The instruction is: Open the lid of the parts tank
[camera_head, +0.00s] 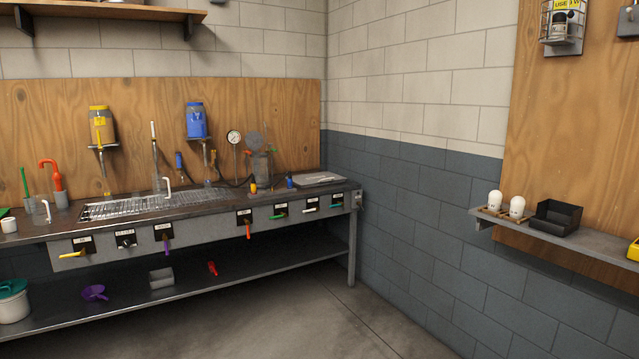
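I cannot tell for certain which thing is the parts tank. A flat light-grey panel (318,178) lies level at the right end of the metal bench and could be a lid. A grey metal canister (262,168) stands left of it at the back of the bench, with a round grey disc (254,141) above it. Neither of my grippers shows in the head view.
The metal bench (205,242) has a grated top (150,204) and several coloured levers along its front. A lower shelf (130,299) holds a purple scoop (94,292). A wall shelf (560,243) is on the right. The floor (310,328) before the bench is clear.

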